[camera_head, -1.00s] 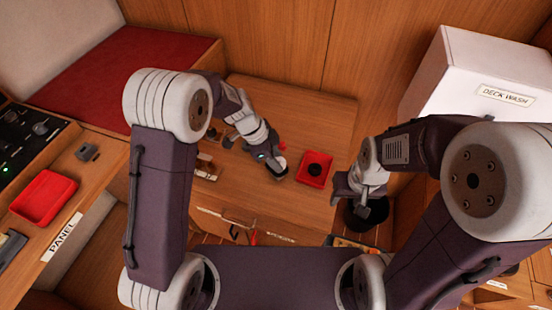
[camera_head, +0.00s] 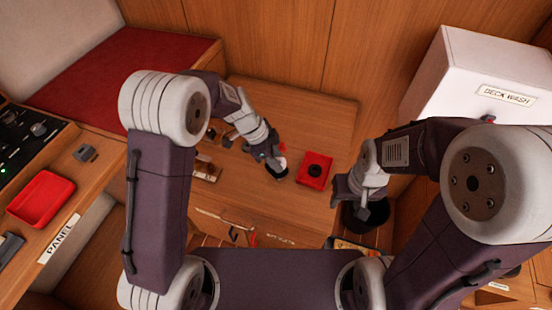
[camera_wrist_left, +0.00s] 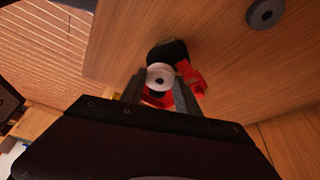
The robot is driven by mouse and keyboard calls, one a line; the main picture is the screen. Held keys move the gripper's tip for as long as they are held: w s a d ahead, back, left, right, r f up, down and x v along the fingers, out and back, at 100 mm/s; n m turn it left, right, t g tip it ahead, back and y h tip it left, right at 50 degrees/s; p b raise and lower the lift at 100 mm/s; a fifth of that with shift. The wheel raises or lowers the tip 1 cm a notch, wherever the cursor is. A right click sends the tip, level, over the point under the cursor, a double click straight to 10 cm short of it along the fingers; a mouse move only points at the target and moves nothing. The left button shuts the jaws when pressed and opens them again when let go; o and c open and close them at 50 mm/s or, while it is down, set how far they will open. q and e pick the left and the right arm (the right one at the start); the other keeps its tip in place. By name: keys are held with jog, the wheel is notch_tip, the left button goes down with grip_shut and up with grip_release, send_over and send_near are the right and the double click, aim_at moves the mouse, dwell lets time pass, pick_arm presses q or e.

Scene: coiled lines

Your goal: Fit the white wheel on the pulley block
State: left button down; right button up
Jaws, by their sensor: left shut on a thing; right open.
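My left gripper (camera_head: 272,162) is over the wooden table, left of the red tray (camera_head: 302,183). In the left wrist view, its two fingers (camera_wrist_left: 160,88) are shut on the white wheel (camera_wrist_left: 160,77), whose dark centre hole faces the camera. A red part (camera_wrist_left: 192,76) and a dark rounded part (camera_wrist_left: 170,52) show just behind the wheel. They may be the pulley block, but I cannot tell whether the wheel touches them. My right gripper (camera_head: 340,190) is open and empty, right of the tray.
The red tray holds a black round piece (camera_head: 315,170). A grey ring (camera_wrist_left: 265,13) lies on wood in the left wrist view. A black bucket (camera_head: 366,214) stands below my right gripper. A white box (camera_head: 480,75) is at the right. The table behind the tray is clear.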

jog(key=shift+f, duration=0.3)
jog(key=shift+f+b, duration=0.15)
jog(key=shift+b, duration=0.25)
jog(key=shift+f, duration=0.1)
jog(key=shift+f+b, duration=0.2)
jog(key=shift+b, duration=0.1)
dwell(0.3)
jog(key=shift+f, duration=0.1)
dwell(0.3)
jog(key=shift+f+b, duration=0.2)
jog(key=shift+b, duration=0.1)
jog(key=shift+f, duration=0.2)
dwell(0.4)
